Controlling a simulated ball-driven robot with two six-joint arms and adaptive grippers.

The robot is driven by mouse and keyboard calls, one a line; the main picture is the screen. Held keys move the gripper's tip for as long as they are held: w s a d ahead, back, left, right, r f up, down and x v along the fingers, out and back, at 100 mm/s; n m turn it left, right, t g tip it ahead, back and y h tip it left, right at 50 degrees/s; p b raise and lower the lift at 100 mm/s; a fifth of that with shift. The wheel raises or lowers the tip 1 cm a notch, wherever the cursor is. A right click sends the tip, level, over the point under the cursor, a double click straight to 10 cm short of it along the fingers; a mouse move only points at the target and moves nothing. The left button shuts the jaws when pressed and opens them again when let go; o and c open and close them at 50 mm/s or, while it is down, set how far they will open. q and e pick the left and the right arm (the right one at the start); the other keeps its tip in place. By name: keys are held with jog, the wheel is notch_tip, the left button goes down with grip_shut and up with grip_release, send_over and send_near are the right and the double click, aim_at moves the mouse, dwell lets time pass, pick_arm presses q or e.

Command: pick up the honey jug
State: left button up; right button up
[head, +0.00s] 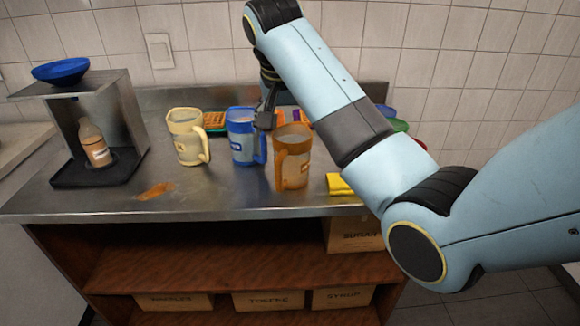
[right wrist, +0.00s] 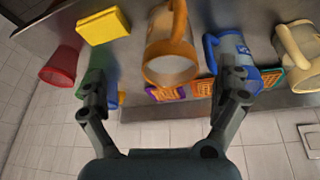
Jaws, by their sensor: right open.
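Three jugs stand upright on the steel counter: a cream one (head: 186,142), a blue one (head: 241,143) and an amber-brown one (head: 292,165). The amber-brown jug looks like the honey jug, but I cannot read its label. In the right wrist view, the amber-brown jug (right wrist: 171,68) shows its open mouth between and beyond my fingers. My right gripper (right wrist: 166,88) is open and empty. In the head view, my right gripper (head: 266,112) is above and behind the jugs, partly overlapping the blue one. Its fingertips are hard to separate there. My left gripper is not in view.
A yellow sponge (head: 339,185) lies right of the amber-brown jug. Waffle-like pieces (right wrist: 166,93) lie behind the jugs. Red (right wrist: 61,66) and green (head: 396,126) vessels stand at the right. A metal stand (head: 125,110) holding a bottle (head: 94,143) is at left.

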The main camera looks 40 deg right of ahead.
aim_at(290, 136)
jog(key=w+r+m, duration=0.1)
jog(key=w+r, duration=0.2)
jog(key=x, duration=0.3)
jog(key=p+x, duration=0.1)
jog(key=x, duration=0.6)
jog(key=shift+s+d, duration=0.1)
jog(key=shift+d, duration=0.2)
jog(key=c, duration=1.5)
jog(key=shift+c, duration=0.3)
